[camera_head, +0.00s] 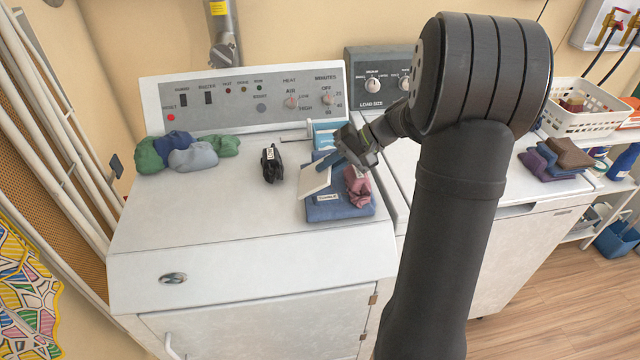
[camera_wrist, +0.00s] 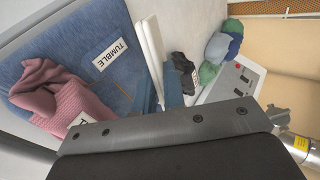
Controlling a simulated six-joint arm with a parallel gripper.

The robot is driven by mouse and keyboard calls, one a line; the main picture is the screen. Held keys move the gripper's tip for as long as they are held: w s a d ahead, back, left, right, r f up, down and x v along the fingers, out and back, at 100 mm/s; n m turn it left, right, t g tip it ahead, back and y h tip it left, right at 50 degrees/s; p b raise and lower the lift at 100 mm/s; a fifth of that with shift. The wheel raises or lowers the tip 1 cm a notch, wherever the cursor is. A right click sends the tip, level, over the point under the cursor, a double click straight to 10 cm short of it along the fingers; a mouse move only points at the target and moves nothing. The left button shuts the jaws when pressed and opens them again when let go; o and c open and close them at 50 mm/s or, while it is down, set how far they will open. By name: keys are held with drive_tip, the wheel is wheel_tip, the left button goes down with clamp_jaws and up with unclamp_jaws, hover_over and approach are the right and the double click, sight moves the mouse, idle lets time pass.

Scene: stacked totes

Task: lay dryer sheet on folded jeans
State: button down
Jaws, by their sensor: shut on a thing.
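The folded jeans (camera_head: 342,209) are a flat blue stack on the dryer top, with a white tag; in the wrist view the jeans (camera_wrist: 82,48) fill the left, the tag reading TUMBLE. A pink knit garment (camera_head: 358,188) lies on their right part and also shows in the wrist view (camera_wrist: 68,98). My gripper (camera_head: 326,167) is shut on the dryer sheet (camera_head: 313,181), a thin off-white piece at the left edge of the jeans. In the wrist view the sheet (camera_wrist: 150,48) stands edge-on between the blue fingers. I cannot tell whether it touches the jeans.
A black bundle with a white tag (camera_head: 271,164) lies left of the jeans. A pile of green and blue-grey cloths (camera_head: 190,153) is at the back left. A blue-and-white box (camera_head: 325,133) stands behind the jeans. The dryer top's front left (camera_head: 180,215) is clear.

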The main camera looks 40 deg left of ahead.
drive_tip(key=shift+f, duration=0.55)
drive_tip(key=c, duration=1.7)
unclamp_jaws()
drive_tip(key=shift+v, duration=4.05)
drive_tip(key=r, duration=0.2)
drive_tip(key=w+d+r, duration=0.1)
drive_tip(key=r, duration=0.2)
drive_tip(key=d+r, duration=0.1)
drive_tip(key=r, duration=0.2)
drive_tip(key=shift+w, duration=0.2)
